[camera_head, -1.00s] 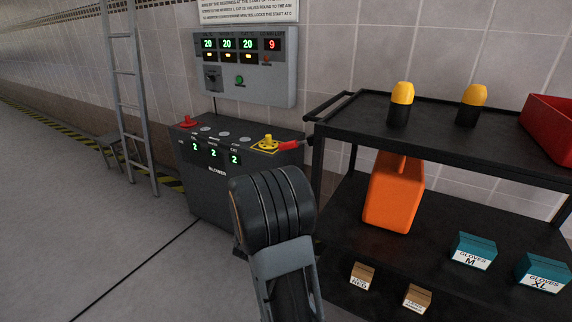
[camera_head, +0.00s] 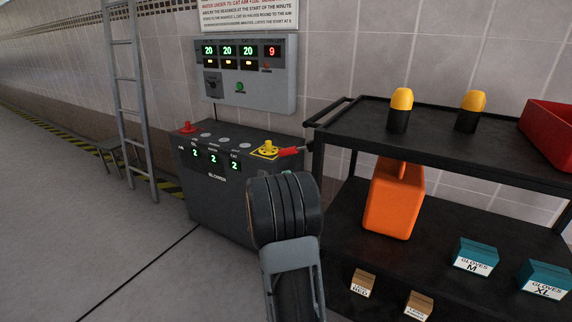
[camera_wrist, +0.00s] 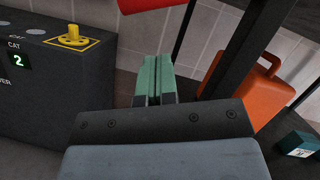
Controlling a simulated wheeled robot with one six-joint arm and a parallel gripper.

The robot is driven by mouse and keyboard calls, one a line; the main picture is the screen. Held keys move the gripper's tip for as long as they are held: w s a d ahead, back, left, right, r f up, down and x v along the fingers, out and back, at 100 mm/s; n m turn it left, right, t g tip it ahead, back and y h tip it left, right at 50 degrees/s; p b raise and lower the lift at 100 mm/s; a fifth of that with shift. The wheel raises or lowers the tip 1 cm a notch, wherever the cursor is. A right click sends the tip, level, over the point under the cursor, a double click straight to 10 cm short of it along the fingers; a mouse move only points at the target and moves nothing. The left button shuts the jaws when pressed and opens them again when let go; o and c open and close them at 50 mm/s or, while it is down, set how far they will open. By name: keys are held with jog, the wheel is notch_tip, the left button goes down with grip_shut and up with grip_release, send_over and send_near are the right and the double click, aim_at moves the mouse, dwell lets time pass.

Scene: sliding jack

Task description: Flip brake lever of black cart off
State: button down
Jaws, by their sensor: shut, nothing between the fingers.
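The black cart (camera_head: 331,128) stands on the right, with a top shelf and a lower shelf. A red-gripped lever (camera_head: 289,151) sticks out to the left near the cart's left end, beside a yellow valve handle (camera_head: 267,149). I take it for the brake lever; its mount is hard to make out. In the wrist view the red grip (camera_wrist: 148,5) is cut off by the top edge, above and beyond my fingers. My gripper (camera_wrist: 153,60) shows green fingers pressed together, empty and apart from the red grip.
The dark blower cabinet (camera_head: 215,205) stands left of the cart, below a grey wall panel (camera_head: 248,98). The cart holds yellow-capped bottles (camera_head: 400,105), an orange canister (camera_head: 394,205) and several boxes.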

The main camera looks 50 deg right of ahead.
aim_at(297, 149)
jog(key=shift+w+d+r, duration=0.4)
jog(key=shift+r, duration=0.2)
jog(key=shift+w+d+r, duration=0.35)
jog(key=shift+r, duration=0.25)
jog(key=shift+w+d+r, duration=0.4)
jog(key=shift+r, duration=0.2)
jog(key=shift+w, duration=0.1)
